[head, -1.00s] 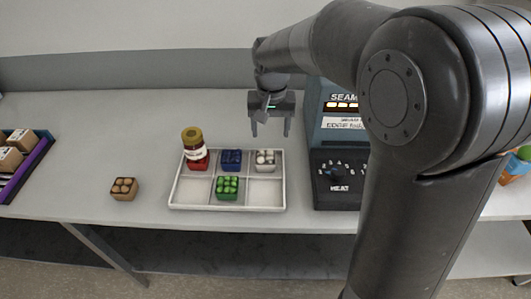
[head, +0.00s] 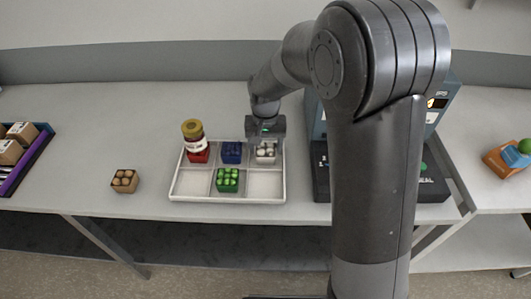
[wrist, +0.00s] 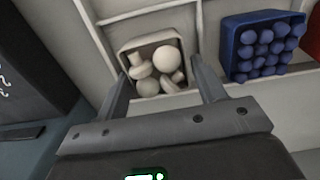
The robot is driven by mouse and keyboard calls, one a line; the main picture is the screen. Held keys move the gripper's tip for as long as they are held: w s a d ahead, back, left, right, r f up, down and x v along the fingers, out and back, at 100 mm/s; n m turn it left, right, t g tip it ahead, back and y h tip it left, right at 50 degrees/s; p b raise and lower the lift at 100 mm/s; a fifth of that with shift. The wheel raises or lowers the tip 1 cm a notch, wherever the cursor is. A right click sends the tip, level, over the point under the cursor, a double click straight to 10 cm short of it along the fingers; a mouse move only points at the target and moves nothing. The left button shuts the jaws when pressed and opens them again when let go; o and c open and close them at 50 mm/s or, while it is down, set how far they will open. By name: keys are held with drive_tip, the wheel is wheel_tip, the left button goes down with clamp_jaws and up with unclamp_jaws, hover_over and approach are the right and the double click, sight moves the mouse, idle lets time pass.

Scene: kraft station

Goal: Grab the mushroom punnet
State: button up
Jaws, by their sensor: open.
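The mushroom punnet (wrist: 129,47) is a small grey-beige box with several white mushrooms. It sits in the back right compartment of the white divided tray (wrist: 82,14). It also shows in the head view (head: 266,158), partly hidden under my gripper (head: 266,144). In the wrist view my gripper (wrist: 158,68) is open, with one finger on each side of the punnet. I cannot tell whether the fingers touch it. Nothing is held.
A blue punnet (head: 232,150), a green one (head: 228,180) and a red one with a jar (head: 194,134) on it share the tray. A dark sealing machine (head: 322,165) stands close on the right. A brown punnet (head: 124,181) lies left of the tray.

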drive_tip(key=shift+f, duration=0.25)
drive_tip(key=shift+c, duration=0.4)
drive_tip(key=c, duration=0.7)
drive_tip(key=shift+o, duration=0.2)
